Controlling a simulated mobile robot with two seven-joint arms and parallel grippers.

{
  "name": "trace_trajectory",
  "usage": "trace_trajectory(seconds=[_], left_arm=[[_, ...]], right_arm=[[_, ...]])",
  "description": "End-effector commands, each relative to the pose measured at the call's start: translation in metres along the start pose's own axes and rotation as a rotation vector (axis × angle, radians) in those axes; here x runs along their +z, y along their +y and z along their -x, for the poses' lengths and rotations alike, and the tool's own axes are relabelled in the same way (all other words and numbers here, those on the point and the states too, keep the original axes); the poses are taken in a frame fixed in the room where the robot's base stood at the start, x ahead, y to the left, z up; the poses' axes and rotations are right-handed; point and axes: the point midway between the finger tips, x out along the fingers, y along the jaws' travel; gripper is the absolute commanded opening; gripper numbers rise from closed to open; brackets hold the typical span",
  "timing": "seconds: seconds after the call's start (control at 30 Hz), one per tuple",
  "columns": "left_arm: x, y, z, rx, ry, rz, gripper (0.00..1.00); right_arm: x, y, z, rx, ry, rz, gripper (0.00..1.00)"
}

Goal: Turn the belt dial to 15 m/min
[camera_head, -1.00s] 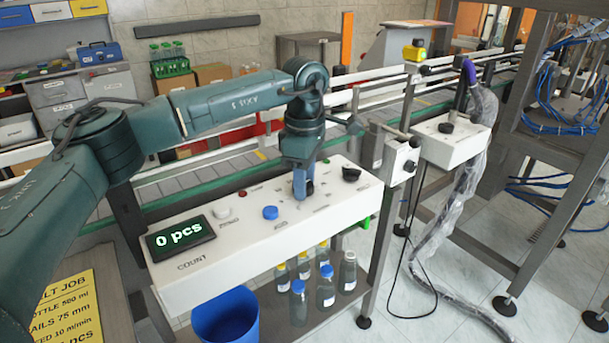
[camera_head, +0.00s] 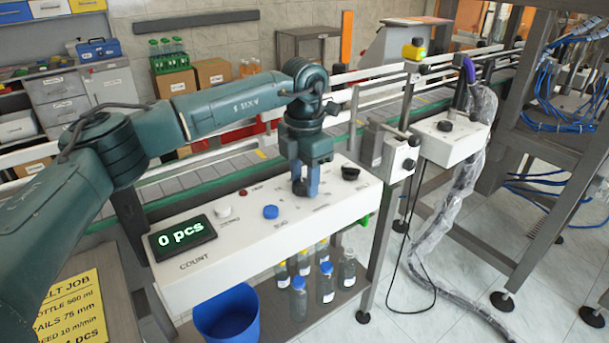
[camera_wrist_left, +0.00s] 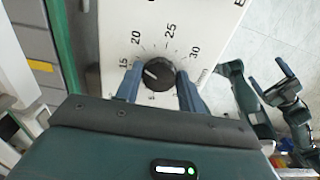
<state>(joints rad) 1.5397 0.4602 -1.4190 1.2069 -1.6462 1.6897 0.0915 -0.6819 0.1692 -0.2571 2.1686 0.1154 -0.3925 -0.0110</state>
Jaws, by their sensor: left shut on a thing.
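The belt dial (camera_wrist_left: 159,77) is a round black knob on the white control panel, with printed numbers 15, 20, 25 and 30 around it. Its white pointer line faces up-left, roughly toward the 15 mark in the left wrist view; the exact reading is hard to tell. My left gripper (camera_head: 306,188) reaches down onto the panel in the head view and hides the dial there. In the left wrist view its fingers (camera_wrist_left: 159,86) are shut on the dial from both sides. My right gripper (camera_wrist_left: 272,80) shows at the right of that view, apart from the panel, with fingers spread.
A blue bin (camera_head: 227,320) and bottles (camera_head: 326,283) stand below. A conveyor (camera_head: 190,177) runs behind.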

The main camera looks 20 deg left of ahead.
Motion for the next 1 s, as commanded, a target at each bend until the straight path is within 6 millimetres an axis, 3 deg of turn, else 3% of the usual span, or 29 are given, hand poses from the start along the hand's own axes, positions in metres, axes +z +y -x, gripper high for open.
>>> trace_trajectory(seconds=[0.5, 1.0], left_arm=[[-0.0002, 0.0017, 0.0004, 0.001, 0.000, 0.360, 0.16], [-0.0004, 0.0020, 0.0004, 0.001, -0.001, 0.437, 0.16]], right_arm=[[-0.0013, -0.0001, 0.0015, 0.001, -0.004, 0.008, 0.83], [-0.0013, 0.0001, 0.0015, 0.002, -0.005, 0.010, 0.83]])
